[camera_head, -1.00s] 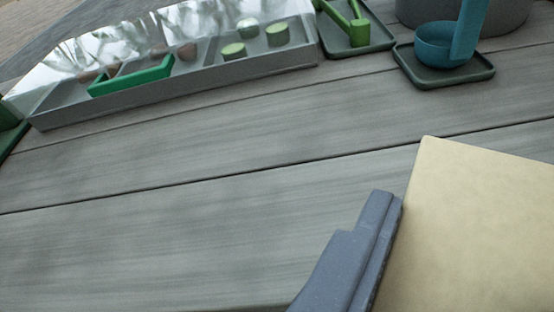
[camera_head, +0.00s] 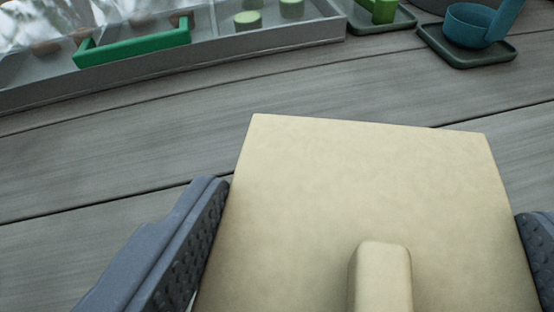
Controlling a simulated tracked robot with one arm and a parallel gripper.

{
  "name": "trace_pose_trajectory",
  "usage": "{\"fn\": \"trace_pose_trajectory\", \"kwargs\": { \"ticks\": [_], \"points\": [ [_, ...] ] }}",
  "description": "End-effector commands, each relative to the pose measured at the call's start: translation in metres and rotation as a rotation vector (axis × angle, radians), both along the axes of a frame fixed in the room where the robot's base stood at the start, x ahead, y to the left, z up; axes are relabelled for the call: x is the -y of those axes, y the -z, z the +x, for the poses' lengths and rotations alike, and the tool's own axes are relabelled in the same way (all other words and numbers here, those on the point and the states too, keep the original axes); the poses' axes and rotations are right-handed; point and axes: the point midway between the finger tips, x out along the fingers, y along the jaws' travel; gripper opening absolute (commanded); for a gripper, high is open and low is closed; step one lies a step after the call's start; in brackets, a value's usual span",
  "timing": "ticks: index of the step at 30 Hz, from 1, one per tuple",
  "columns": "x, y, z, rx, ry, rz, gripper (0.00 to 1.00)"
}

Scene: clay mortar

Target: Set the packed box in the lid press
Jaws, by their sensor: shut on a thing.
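My gripper (camera_head: 368,208) spans the lower part of the view, one dark blue-grey finger on each side of a cream box (camera_head: 350,185). It is shut on this box. The box shows a flat, plain top with a raised, rounded cream block (camera_head: 380,275) near the bottom edge of the picture. Its contents cannot be seen, and its lower part is out of view. I cannot make out a lid press in this view.
A grey tray (camera_head: 185,82) with a clear cover, a green handle (camera_head: 135,48) and green pieces lies at the upper left. A teal ladle (camera_head: 470,25) rests on a dark saucer (camera_head: 467,55) at the upper right. Grey planks (camera_head: 90,160) between are clear.

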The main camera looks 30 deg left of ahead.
Motion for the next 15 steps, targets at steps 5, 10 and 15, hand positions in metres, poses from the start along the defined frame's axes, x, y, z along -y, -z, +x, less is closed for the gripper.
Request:
{"fn": "trace_pose_trajectory", "kwargs": {
  "ticks": [5,10,15],
  "points": [
    [-0.006,-0.003,0.001,-0.004,-0.010,0.001,0.50],
    [-0.006,-0.004,0.009,-0.007,-0.014,-0.001,0.50],
    [-0.006,-0.004,0.015,-0.007,-0.016,0.000,0.50]
  ]
}}
